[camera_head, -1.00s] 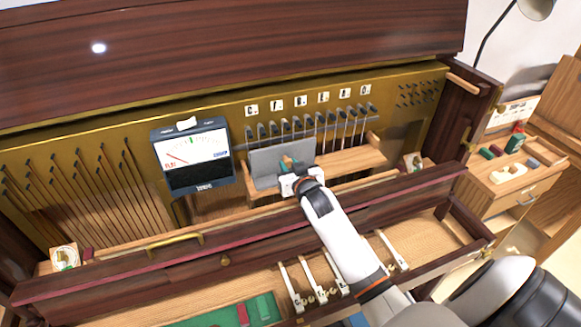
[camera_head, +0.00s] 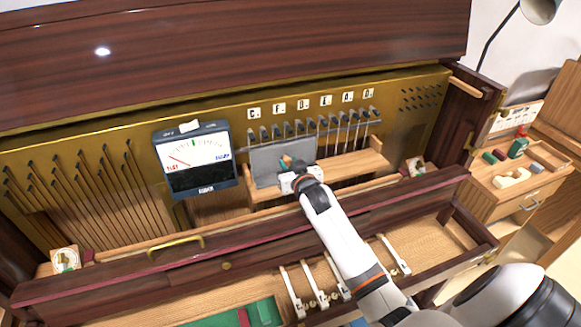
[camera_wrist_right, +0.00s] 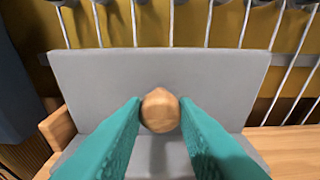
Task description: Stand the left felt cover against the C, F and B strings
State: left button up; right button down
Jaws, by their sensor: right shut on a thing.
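The left felt cover (camera_head: 268,163) is a grey panel with a round wooden knob (camera_wrist_right: 160,110). It stands nearly upright at the left end of a wooden ledge (camera_head: 350,165), in front of the left strings. The right wrist view shows the cover's grey face (camera_wrist_right: 85,85) with strings (camera_wrist_right: 170,22) rising behind its top edge; whether it touches them I cannot tell. My right gripper (camera_head: 291,166) is at the cover's front, its teal fingers (camera_wrist_right: 160,118) shut on the knob. The cover hides the lower strings behind it. My left gripper is out of view.
A meter (camera_head: 193,158) stands close left of the cover. Letter labels (camera_head: 303,103) line the brass plate above the strings. A dark wooden rail (camera_head: 130,280) crosses in front, under my right forearm. The ledge right of the cover is clear. A side table (camera_head: 515,180) holds small items.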

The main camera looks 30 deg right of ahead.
jog(key=shift+w+d, duration=0.1)
jog(key=shift+w, duration=0.4)
jog(key=c, duration=1.1)
grip_release()
jog(key=shift+o, duration=0.2)
jog(key=shift+s+r+p, duration=0.3)
jog(key=shift+s+p, duration=0.2)
jog(key=p+v, duration=0.3)
jog(key=v, duration=0.1)
jog(key=shift+s+r, duration=0.1)
jog(key=shift+s, duration=0.05)
jog(key=p+v, duration=0.2)
jog(key=v, duration=0.1)
